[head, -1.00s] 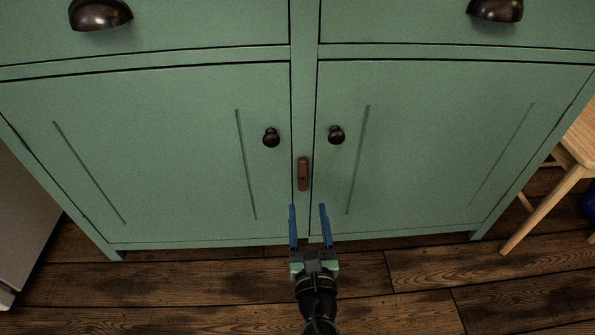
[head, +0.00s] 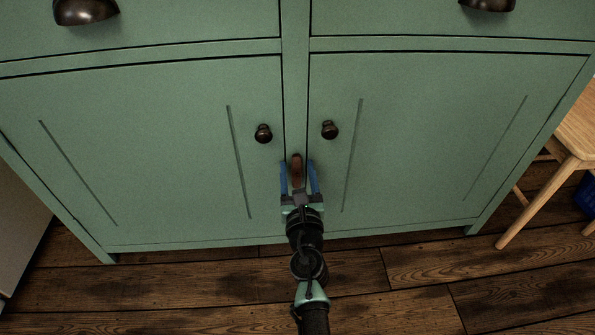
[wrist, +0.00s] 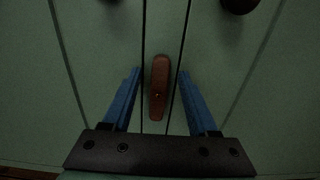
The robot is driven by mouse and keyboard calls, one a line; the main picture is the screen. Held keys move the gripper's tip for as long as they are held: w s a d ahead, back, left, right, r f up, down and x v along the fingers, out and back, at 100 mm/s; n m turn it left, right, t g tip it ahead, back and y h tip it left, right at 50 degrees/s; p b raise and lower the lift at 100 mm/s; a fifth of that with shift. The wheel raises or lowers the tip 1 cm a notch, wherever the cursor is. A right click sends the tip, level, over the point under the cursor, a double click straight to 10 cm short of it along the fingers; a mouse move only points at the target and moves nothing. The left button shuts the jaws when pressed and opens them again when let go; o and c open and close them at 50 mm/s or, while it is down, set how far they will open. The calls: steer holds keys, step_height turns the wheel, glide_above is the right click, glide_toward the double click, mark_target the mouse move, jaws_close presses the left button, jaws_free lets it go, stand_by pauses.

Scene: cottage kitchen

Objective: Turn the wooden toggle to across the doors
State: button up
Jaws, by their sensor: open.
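The wooden toggle (head: 297,171) is a small reddish-brown bar on the strip between the two lower green doors. It stands upright, along the strip, and does not lie across either door. It also shows in the wrist view (wrist: 159,88), with a small pin near its middle. My gripper (head: 299,166) is open, with one blue finger on each side of the toggle. In the wrist view the fingers (wrist: 160,73) stand apart from the toggle, with a gap on both sides. Whether the fingertips reach its depth is hard to tell.
The left door (head: 160,150) and right door (head: 430,130) look shut. Dark round knobs, left (head: 264,133) and right (head: 330,130), sit just above the toggle. A wooden chair (head: 560,150) stands at the right. The plank floor (head: 400,285) in front is clear.

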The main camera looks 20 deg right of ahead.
jaws_close()
steer(key=shift+d+m, duration=0.1)
steer(key=shift+m, duration=0.2)
steer(key=m, duration=0.3)
steer(key=shift+s+d+f+m, duration=0.1)
steer(key=shift+s+d+m, duration=0.05)
steer(key=shift+d+m, duration=0.25)
steer(key=m, duration=0.4)
steer(key=shift+s+d+f+m, duration=0.15)
steer(key=shift+d+f+m, duration=0.15)
steer(key=shift+d+f, duration=0.1)
steer(key=shift+s+d+f+m, duration=0.1)
steer(key=shift+f+m, duration=0.15)
steer(key=shift+m, duration=1.2)
steer(key=shift+w+d+f+m, duration=0.15)
steer(key=shift+f+m, duration=0.15)
steer(key=shift+m, duration=1.1)
steer(key=shift+s+d+f+m, duration=0.15)
steer(key=shift+f+m, duration=0.1)
steer(key=shift+m, duration=1.2)
